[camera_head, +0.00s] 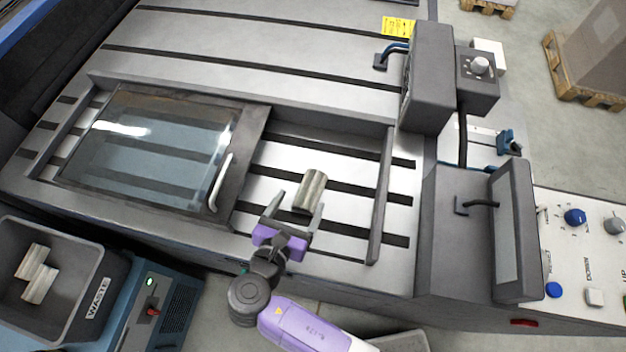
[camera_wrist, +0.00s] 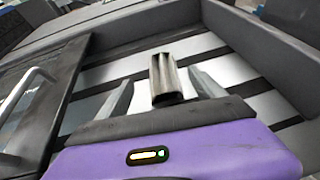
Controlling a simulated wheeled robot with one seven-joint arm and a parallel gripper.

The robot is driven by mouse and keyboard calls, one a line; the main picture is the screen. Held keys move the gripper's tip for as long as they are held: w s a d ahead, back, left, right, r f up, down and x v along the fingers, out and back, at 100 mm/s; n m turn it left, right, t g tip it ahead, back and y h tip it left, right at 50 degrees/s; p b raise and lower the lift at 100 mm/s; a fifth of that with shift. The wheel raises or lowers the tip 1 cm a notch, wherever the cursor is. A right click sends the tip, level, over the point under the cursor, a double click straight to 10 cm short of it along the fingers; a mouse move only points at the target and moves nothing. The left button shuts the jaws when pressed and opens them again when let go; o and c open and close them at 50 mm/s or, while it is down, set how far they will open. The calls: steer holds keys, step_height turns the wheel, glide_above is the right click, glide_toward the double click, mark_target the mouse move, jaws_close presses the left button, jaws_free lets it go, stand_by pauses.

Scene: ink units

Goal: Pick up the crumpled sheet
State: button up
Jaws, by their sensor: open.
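The crumpled sheet (camera_head: 312,186) is a grey-beige, ridged roll lying on the slotted metal bed of the machine, right of the glass cover. In the wrist view the sheet (camera_wrist: 165,78) lies ahead, between the lines of my two fingers. My gripper (camera_head: 293,210) is open, with its fingers pointing at the near end of the sheet. In the wrist view my gripper (camera_wrist: 163,88) has grey fingers spread to either side of the sheet, with a gap on each side. I cannot tell how far the fingertips are above the bed.
The glass cover (camera_head: 150,145) with its upright handle (camera_head: 221,183) stands to the left. A raised bar (camera_head: 380,195) bounds the bay on the right. A bin marked WASTE (camera_head: 98,297) with similar crumpled pieces (camera_head: 37,275) stands lower left. A control panel (camera_head: 585,245) is at right.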

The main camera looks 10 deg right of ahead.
mark_target(309, 190)
steer(key=p+x, duration=0.1)
steer(key=x, duration=0.6)
steer(key=shift+w+d+f, duration=0.1)
steer(key=shift+d+f, duration=0.15)
steer(key=shift+d, duration=0.05)
steer(key=c, duration=1.4)
